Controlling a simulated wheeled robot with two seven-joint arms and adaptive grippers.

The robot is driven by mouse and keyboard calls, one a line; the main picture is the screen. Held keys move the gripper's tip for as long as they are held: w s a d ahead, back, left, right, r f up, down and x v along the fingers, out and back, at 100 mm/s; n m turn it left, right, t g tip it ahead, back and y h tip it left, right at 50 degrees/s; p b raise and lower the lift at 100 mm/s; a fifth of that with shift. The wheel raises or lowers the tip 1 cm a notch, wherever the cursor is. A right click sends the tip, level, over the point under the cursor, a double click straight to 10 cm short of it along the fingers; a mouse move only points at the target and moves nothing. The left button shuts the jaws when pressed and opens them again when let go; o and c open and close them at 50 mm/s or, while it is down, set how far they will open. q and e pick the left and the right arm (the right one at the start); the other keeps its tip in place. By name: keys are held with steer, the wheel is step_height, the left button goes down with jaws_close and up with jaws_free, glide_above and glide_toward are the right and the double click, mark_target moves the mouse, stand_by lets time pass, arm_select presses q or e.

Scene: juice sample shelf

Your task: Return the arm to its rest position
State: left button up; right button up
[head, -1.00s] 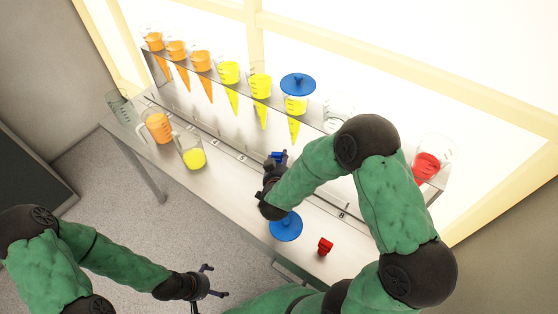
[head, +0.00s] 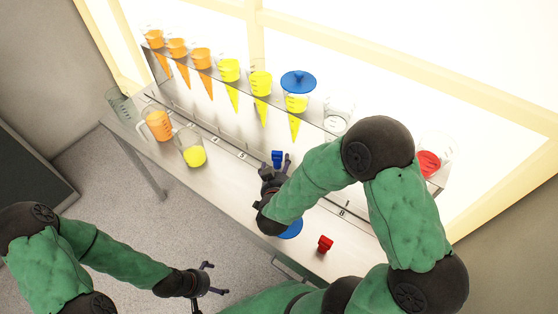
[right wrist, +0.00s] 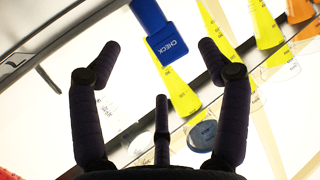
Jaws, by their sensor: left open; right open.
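My right gripper (head: 277,169) is over the bench, fingers open and empty. A blue block (head: 277,158) stands on the bench just beyond its fingertips. In the right wrist view (right wrist: 155,62) the fingers are spread apart, and the blue block (right wrist: 166,46), marked CHECK, shows ahead of them, clear of both. My left gripper (head: 216,279) is open and empty over the floor, left of the bench's front edge. My right arm hides part of the bench and shelf.
Cone-shaped cups of orange and yellow juice line the shelf; one wears a blue lid (head: 298,80). Beakers of orange (head: 158,125) and yellow juice (head: 194,156) stand on the bench. A red block (head: 325,243) and a partly covered blue disc (head: 291,228) lie near my right arm.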

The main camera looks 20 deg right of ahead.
steer(key=v, duration=0.6)
steer(key=shift+r, duration=0.15)
